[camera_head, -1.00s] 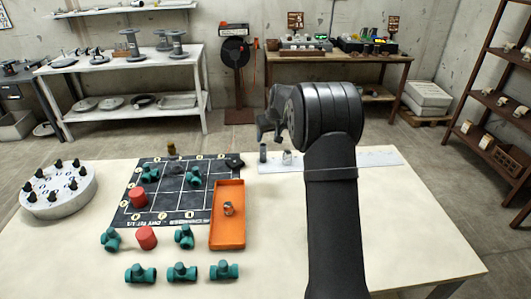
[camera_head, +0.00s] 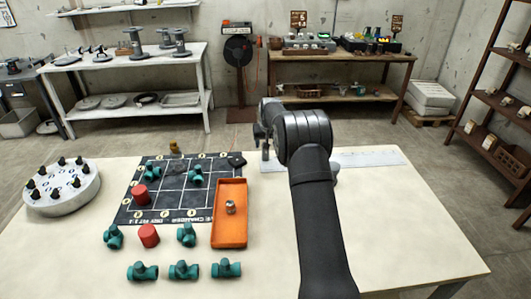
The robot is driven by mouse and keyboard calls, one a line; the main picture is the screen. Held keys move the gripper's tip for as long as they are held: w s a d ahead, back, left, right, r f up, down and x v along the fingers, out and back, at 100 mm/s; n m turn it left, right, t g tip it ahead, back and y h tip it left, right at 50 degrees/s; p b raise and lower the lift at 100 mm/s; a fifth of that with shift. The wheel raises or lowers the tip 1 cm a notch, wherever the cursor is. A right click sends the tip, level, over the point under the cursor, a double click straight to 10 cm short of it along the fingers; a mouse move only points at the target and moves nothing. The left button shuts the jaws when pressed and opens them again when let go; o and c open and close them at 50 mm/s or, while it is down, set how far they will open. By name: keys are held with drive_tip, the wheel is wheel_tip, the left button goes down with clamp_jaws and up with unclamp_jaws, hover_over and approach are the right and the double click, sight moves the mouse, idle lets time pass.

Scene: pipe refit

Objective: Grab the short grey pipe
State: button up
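A short dark grey pipe (camera_head: 265,153) stands upright at the left end of a white strip (camera_head: 372,158) near the table's back edge. My gripper (camera_head: 263,138) points down directly over it, with its fingers at or around the pipe's top. My arm and wrist cover part of the fingers, so I cannot tell whether they touch or close on the pipe. A small silver fitting (camera_head: 230,207) sits in the orange tray (camera_head: 231,239).
A dark grid mat (camera_head: 178,203) with green fittings (camera_head: 196,175) and a red cylinder (camera_head: 141,195) lies left of the tray. Several green tees and another red cylinder (camera_head: 149,235) are in front. A round pegged base (camera_head: 62,200) stands far left. The right side of the table is clear.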

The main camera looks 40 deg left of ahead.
sight(265, 151)
drive_tip(key=shift+x, duration=2.85)
drive_tip(key=c, duration=1)
